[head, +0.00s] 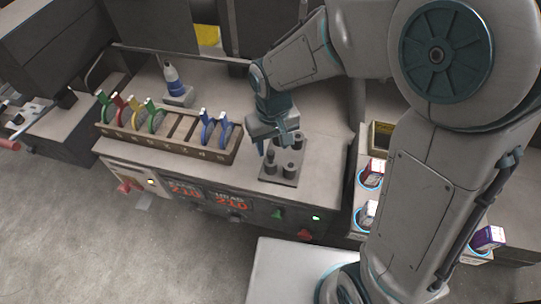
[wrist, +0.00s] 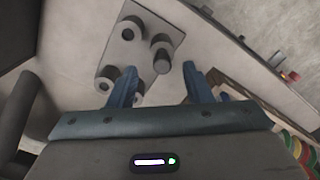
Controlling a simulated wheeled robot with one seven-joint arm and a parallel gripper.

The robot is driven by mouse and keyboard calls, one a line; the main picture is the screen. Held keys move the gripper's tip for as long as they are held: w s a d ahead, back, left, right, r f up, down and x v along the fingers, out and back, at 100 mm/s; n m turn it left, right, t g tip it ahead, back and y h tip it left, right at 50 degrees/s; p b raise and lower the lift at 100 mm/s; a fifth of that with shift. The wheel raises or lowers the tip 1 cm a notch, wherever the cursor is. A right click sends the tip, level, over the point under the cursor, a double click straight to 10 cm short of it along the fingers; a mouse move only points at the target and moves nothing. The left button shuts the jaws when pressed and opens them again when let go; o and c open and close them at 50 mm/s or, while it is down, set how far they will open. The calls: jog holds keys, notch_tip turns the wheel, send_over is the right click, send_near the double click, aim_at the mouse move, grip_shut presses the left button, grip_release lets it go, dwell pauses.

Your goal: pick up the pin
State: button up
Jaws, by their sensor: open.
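A grey square plate (head: 265,178) lies on the bench top and bears several grey upright cylinders. The plate also shows in the wrist view (wrist: 146,65). In the head view I cannot tell for sure which post is this pin. My gripper (head: 275,147) is above the plate, pointing down, open and empty. In the wrist view its two blue fingers (wrist: 159,73) are spread, with the pin between their lines and slightly beyond the tips. The left finger partly hides a cylinder.
Boxes in round holders (head: 370,172) are at the right. The bench front has red digits and knobs (head: 200,192).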

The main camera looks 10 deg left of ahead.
aim_at(270, 152)
jog(key=shift+w+a+f+p, duration=0.15)
jog(key=shift+f+p, duration=0.1)
jog(key=shift+f, duration=1.05)
jog(key=shift+a+f+p, duration=0.1)
jog(key=shift+f+p, duration=0.1)
jog(key=shift+f, duration=1.05)
grip_shut()
